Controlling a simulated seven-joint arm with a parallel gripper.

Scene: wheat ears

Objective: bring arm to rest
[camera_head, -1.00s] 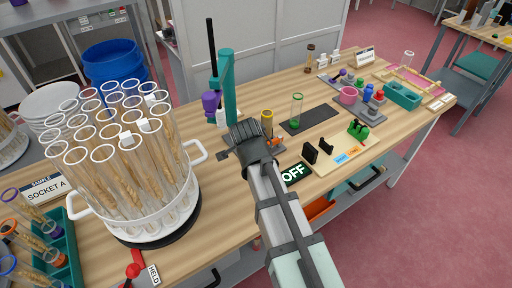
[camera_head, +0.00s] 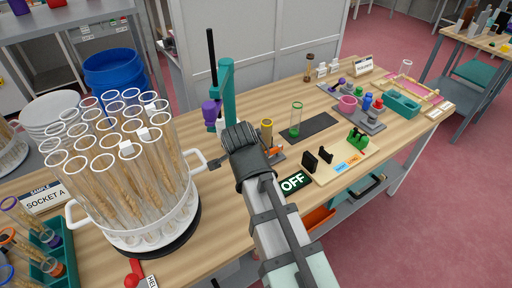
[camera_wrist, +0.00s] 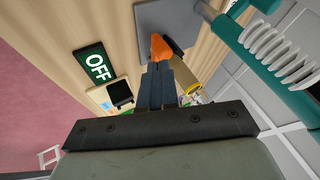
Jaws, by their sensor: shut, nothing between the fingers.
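My gripper (camera_wrist: 158,88) shows in the wrist view with its two dark fingers together and nothing between them. An orange piece (camera_wrist: 160,47) appears just beyond the fingertips, beside a grey plate (camera_wrist: 172,22); I cannot tell whether they touch. In the head view my arm reaches up from the bottom edge over the bench, and my wrist hides the fingers.
A white rack (camera_head: 150,232) full of glass tubes with wheat ears stands close left of my arm. A teal stand (camera_head: 227,85) rises behind my wrist. An OFF sign (camera_head: 293,182) and a pale board (camera_head: 335,172) lie to the right.

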